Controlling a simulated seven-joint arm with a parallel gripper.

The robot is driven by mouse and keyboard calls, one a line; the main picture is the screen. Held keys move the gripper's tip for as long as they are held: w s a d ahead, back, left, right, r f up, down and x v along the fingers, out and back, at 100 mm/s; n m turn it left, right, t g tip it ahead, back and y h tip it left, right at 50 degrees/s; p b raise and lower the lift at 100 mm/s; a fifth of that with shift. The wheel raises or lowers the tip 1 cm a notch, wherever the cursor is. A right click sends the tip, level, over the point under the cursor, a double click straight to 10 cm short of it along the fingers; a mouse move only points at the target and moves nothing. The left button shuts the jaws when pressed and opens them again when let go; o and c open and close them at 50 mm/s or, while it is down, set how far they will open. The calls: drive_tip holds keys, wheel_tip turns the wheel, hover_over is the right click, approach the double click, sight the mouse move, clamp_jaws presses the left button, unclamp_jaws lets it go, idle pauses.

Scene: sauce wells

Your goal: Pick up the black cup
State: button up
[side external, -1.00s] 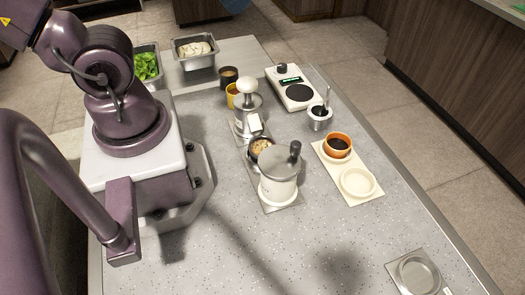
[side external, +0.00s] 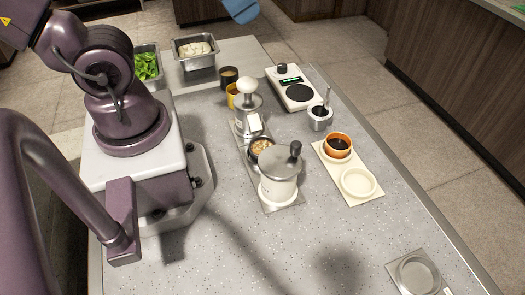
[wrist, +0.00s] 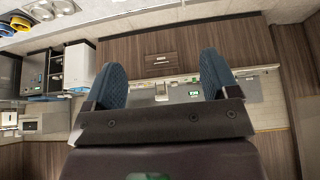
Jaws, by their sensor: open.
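The black cup (side external: 228,78) stands upright on the counter in the side external view, just behind a yellow cup (side external: 233,96). Its mouth shows brownish contents. My gripper shows as a blue finger (side external: 240,10) at the top edge of the side external view, above and apart from the black cup. In the wrist view my gripper (wrist: 162,78) has its two blue fingers wide apart with nothing between them. I cannot make out the black cup in the wrist view.
A silver dispenser with a white knob (side external: 247,108) stands close in front of the cups. A lidded white pot (side external: 279,178), a scale (side external: 297,93) and an orange bowl (side external: 338,146) stand nearby. Metal pans (side external: 195,62) sit at the back left. The front counter is mostly clear.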

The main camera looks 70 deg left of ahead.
drive_tip(key=shift+o, duration=0.6)
drive_tip(key=d+f+n+g+h, duration=0.1)
drive_tip(key=d+f+g, duration=0.2)
drive_tip(key=f, duration=0.4)
drive_tip(key=d+f+g+h, duration=0.1)
drive_tip(key=d+f+g, duration=0.3)
drive_tip(key=f, duration=0.3)
drive_tip(key=shift+w+a+f+n+t+y, duration=0.35)
drive_tip(key=shift+w+a+f+n+y, duration=0.55)
drive_tip(key=shift+f+n, duration=1.35)
drive_tip(key=shift+w+a+f+n+t+y, duration=0.25)
drive_tip(key=shift+w+a+f+n, duration=0.35)
drive_tip(key=shift+a+f+n, duration=1.15)
drive_tip(key=shift+w+a+f+n+t+y, duration=0.45)
drive_tip(key=shift+w+a+f+n, duration=0.25)
drive_tip(key=shift+f+n, duration=2)
